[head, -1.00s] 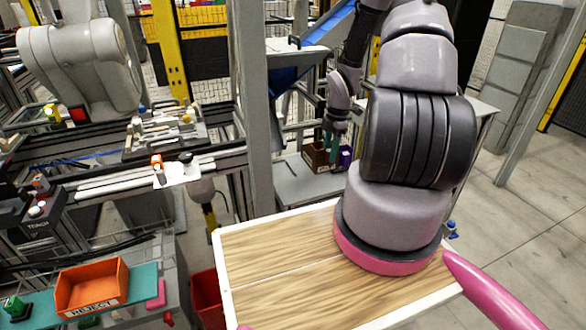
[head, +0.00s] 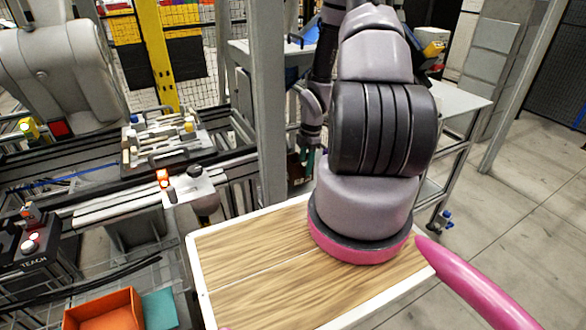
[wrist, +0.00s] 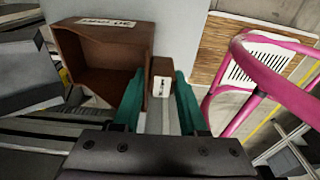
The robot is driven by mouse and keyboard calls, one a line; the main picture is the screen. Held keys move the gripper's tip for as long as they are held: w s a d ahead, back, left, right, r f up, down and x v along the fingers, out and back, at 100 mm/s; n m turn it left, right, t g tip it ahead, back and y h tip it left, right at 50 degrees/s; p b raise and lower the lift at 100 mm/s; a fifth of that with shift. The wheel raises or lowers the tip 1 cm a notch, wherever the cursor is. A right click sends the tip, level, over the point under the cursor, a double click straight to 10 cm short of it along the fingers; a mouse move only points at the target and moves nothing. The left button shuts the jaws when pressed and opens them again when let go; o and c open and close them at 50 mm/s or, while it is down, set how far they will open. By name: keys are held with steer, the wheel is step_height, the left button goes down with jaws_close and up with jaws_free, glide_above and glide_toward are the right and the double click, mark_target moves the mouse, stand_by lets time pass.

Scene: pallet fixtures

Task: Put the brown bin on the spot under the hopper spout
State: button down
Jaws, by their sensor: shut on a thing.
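The brown bin (wrist: 72,50) shows in the wrist view with its open side toward the camera and a white label on its top edge. My gripper (wrist: 158,85) has its teal fingers around a narrow brown part with a small white label at the bin's right side. In the head view my gripper (head: 306,158) hangs beyond the wooden top, and the dark brown bin (head: 294,169) shows just below it, mostly hidden. A blue chute-like part (head: 309,34) shows behind the grey post; I cannot make out the spout or the spot under it.
A grey post (head: 271,120) stands just left of my gripper. A white-topped table (head: 455,103) is behind my arm at right. An orange bin (head: 105,310) is at lower left. The floor at right is clear.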

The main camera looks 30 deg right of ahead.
mark_target(294, 168)
steer(key=w+a+f, duration=0.1)
steer(key=w, duration=0.1)
steer(key=w+a+f, duration=0.1)
steer(key=f, duration=0.1)
steer(key=shift+w, duration=0.4)
steer(key=shift+w+a+f, duration=0.1)
steer(key=shift+w, duration=0.05)
steer(key=shift+f, duration=0.1)
steer(key=shift+c, duration=2.2)
jaws_free()
step_height(294, 168, up, 12)
steer(key=d, duration=0.1)
steer(key=shift+d, duration=0.2)
